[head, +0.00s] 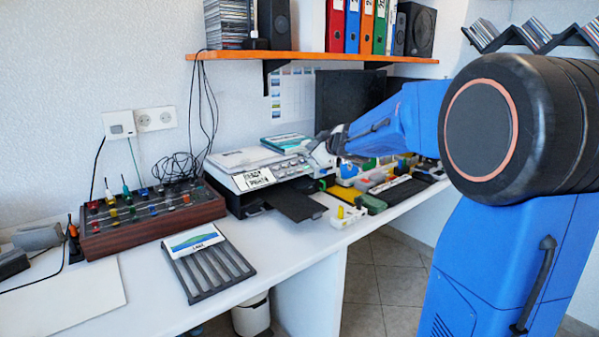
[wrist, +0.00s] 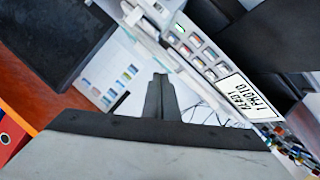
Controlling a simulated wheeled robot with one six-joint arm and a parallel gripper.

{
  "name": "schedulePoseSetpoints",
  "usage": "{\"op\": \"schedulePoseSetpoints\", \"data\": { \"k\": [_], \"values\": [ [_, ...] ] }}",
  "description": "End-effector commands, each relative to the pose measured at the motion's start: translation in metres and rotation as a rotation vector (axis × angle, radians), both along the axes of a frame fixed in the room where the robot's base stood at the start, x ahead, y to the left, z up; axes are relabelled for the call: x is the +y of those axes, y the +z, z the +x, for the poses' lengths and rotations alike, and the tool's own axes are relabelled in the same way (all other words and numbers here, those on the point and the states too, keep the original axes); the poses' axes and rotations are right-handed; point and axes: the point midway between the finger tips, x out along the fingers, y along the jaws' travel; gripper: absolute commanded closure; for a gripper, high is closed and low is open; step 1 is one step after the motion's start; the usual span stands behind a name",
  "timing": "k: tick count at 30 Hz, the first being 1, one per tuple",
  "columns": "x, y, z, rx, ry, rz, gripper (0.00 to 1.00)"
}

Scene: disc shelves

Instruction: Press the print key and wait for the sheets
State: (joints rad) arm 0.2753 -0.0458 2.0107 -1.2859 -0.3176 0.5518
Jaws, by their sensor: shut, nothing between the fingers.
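The printer (head: 235,160) stands on the white desk against the wall, with a grey top and a row of keys along its front panel. A label on it (head: 254,178) reads something like "READY 1 PHOTO"; the label also shows in the wrist view (wrist: 248,96). Its black output tray (head: 293,203) juts forward and looks bare. My gripper (head: 322,150) is at the right end of the printer's panel. In the wrist view my gripper (wrist: 161,80) is shut and empty, with the panel keys (wrist: 195,45) up and to the right of its tips. I cannot tell whether it touches a key.
A knob box (head: 150,215) with cables stands left of the printer. A slotted black rack (head: 215,270) holding a picture-covered item lies in front. Small boxes and tools (head: 375,180) crowd the desk to the right. An orange shelf (head: 310,56) with binders hangs above.

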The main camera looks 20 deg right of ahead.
Motion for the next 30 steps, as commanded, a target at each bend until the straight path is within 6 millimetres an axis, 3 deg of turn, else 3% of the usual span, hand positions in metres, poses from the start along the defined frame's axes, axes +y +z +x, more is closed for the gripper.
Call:
{"op": "schedulePoseSetpoints", "data": {
  "k": [5,21,30],
  "values": [
    [0.001,-0.005,0.002,0.001,0.0,0.001,1.0],
    [0.009,-0.058,0.03,0.003,-0.001,0.002,1.0],
    [0.011,-0.076,0.039,0.002,-0.002,0.002,1.0]
  ]
}}
